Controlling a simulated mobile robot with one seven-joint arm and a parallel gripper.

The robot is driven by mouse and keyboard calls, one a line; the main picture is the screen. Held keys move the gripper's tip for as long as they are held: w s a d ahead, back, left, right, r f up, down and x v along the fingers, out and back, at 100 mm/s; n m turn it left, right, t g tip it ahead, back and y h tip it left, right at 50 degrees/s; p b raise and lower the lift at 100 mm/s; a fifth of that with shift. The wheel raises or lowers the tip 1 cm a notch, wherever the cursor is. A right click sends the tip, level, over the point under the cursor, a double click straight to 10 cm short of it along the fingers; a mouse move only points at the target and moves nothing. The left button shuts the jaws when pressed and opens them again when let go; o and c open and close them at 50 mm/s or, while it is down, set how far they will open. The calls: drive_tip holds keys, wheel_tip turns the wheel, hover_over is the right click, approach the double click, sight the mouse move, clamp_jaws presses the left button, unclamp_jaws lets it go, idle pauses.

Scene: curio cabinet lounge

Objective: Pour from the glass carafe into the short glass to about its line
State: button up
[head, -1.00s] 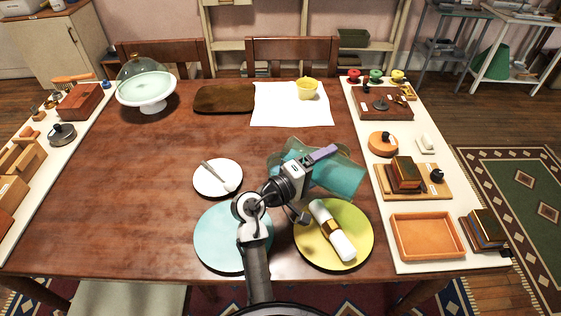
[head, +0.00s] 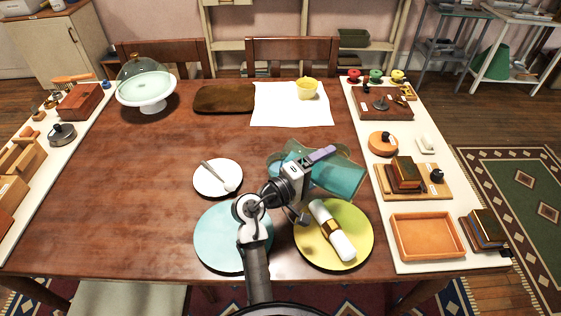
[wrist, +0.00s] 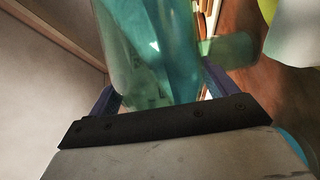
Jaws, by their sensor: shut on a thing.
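My gripper (head: 308,163) is shut on the glass carafe (head: 337,178), which is tilted far over, close to lying on its side, above the right part of the table. Teal liquid shows inside it. In the wrist view the carafe (wrist: 155,45) lies between the two fingers (wrist: 160,90). Teal glass also shows to the left of my gripper in the head view, where outlines overlap. I cannot clearly separate the short glass there, and its line and fill level cannot be made out.
A yellow-green plate (head: 309,248) with a rolled napkin (head: 334,236) lies in front, beside a light blue plate (head: 215,242). A white plate (head: 212,190) with a utensil is left of my gripper. A wooden tray (head: 398,238) is at right. The table's left middle is clear.

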idle(0.8)
drive_tip(key=shift+f+m+b, duration=0.3)
drive_tip(key=shift+f+b, duration=0.05)
drive_tip(key=shift+b, duration=0.1)
drive_tip(key=shift+d+f+m+g+y+b, duration=0.15)
drive_tip(key=shift+f+m+g+y+b, duration=0.25)
drive_tip(key=shift+m, duration=0.3)
drive_tip(key=shift+s, duration=0.1)
